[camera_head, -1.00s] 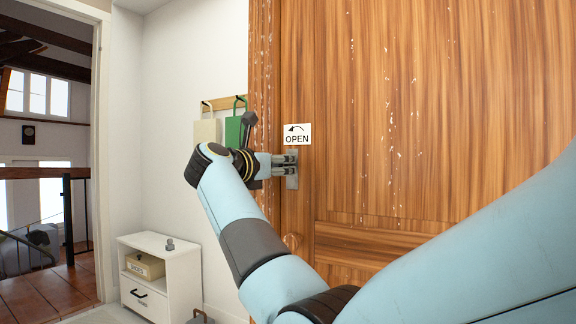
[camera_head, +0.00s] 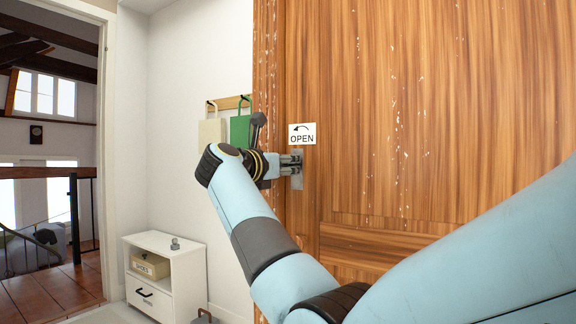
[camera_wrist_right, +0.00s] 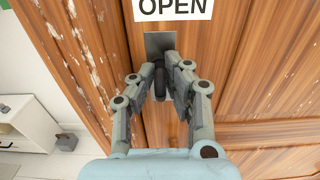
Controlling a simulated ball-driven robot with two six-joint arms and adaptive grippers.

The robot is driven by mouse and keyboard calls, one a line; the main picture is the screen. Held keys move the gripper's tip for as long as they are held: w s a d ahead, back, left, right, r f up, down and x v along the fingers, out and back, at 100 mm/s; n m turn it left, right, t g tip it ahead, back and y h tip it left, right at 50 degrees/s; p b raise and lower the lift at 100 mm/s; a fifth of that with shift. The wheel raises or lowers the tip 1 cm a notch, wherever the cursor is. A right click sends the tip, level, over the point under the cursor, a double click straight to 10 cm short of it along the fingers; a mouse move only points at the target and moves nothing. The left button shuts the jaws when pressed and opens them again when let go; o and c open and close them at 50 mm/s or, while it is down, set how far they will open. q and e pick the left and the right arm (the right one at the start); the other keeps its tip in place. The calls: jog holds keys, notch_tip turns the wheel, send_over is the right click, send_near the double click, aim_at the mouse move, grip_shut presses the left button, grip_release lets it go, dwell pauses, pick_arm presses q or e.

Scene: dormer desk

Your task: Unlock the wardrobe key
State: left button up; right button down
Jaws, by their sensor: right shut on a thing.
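The wardrobe (camera_head: 400,110) fills the right of the head view, its wood door worn with pale flecks. A white sign (camera_head: 302,134) with a curved arrow pointing left and the word OPEN is on it. Below the sign is a metal lock plate (camera_head: 297,180), also seen in the right wrist view (camera_wrist_right: 158,42). My right gripper (camera_head: 292,164) is at the plate. In the right wrist view its fingers (camera_wrist_right: 165,82) are shut on the dark key (camera_wrist_right: 160,84), which stands out from the plate. The fingers hide much of the key. My left gripper is not in view.
Left of the wardrobe, green and cream bags (camera_head: 240,129) hang from a wooden rail. A white nightstand (camera_head: 185,285) with a small grey object on top stands below. A doorway with a railing opens at far left.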

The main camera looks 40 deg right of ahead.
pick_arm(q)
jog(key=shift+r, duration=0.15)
pick_arm(e)
jog(key=shift+r+n+p, duration=0.25)
jog(key=shift+n+p, duration=0.45)
jog(key=shift+p, duration=0.3)
jog(key=n+p, duration=0.2)
jog(key=p, duration=0.1)
jog(key=shift+r, duration=0.1)
jog(key=n+p, duration=0.8)
jog(key=shift+w+n, duration=0.15)
jog(key=shift+n, duration=0.15)
jog(key=n+p, duration=0.3)
jog(key=shift+f, duration=0.25)
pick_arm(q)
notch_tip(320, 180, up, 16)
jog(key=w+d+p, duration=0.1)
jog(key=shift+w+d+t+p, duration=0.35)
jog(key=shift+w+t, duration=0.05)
pick_arm(e)
jog(key=shift+f+n, duration=0.2)
jog(key=shift+n, duration=1.2)
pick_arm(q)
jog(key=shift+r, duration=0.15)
